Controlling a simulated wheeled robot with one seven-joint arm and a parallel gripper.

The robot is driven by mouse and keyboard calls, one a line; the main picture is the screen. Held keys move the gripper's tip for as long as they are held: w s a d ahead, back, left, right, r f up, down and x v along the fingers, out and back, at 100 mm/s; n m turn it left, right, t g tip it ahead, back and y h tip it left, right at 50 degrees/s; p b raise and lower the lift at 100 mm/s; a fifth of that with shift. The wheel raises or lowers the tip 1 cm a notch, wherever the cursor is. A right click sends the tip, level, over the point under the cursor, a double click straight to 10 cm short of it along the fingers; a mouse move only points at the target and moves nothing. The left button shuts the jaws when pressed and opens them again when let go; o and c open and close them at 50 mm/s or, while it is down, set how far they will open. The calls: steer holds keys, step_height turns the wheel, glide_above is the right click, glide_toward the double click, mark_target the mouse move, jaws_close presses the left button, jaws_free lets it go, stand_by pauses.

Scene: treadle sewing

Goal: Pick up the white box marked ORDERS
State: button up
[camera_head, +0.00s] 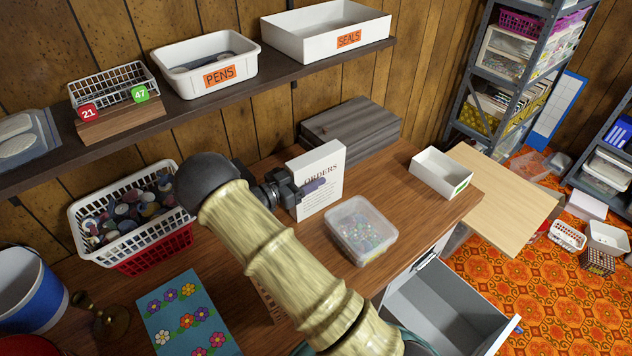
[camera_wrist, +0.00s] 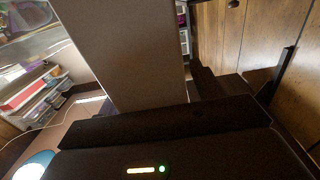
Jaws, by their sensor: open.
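The white box marked ORDERS (camera_head: 325,164) stands upright on the brown wooden desk (camera_head: 405,235), its lettered front facing me. My gripper (camera_head: 302,189) is dark and open at the left part of the box's front. My arm partly hides it, so I cannot tell whether it touches the box. In the wrist view a tall, pale, shaded panel, likely the box (camera_wrist: 125,50), rises close in front of my gripper's dark body. One dark finger shows at the right of that view, apart from the panel; the other finger is not clear.
A clear tub of beads (camera_head: 362,232) stands right of the box, and an open white tray (camera_head: 441,172) farther right. Dark stacked boards (camera_head: 350,128) lie behind. A basket of spools (camera_head: 120,215) stands left. A shelf (camera_head: 290,80) with bins hangs above. A drawer (camera_head: 445,305) is open in front.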

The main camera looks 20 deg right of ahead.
steer(key=c, duration=1.4)
steer(key=shift+c, duration=0.2)
steer(key=shift+r, duration=0.1)
step_height(320, 180, up, 10)
steer(key=shift+f+b, duration=0.1)
steer(key=shift+b, duration=0.2)
